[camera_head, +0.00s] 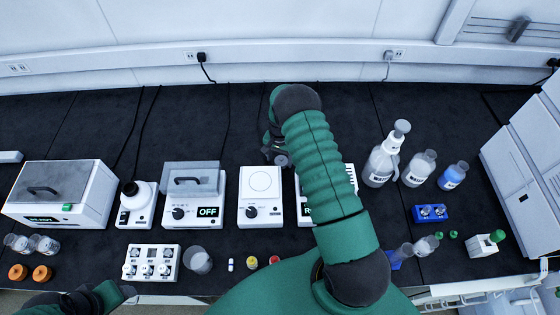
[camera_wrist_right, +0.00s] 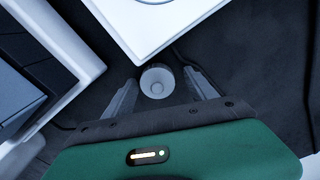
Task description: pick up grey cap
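The grey cap (camera_wrist_right: 157,80) shows in the right wrist view as a small round cup-like piece on the dark bench, beside the corner of a white device. My right gripper (camera_wrist_right: 160,82) is open, with one finger on each side of the cap and visible gaps between. In the head view my right gripper (camera_head: 274,148) is behind the white hotplate-like device, partly covered by my own arm; I cannot clearly make out the cap there. My left gripper (camera_head: 128,291) is at the lower left edge, mostly cut off, and its fingers are unclear.
A white device with a round plate (camera_head: 261,182) and one with an OFF display (camera_head: 192,190) stand close in front of the right gripper. The back left of the dark bench is clear apart from cables.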

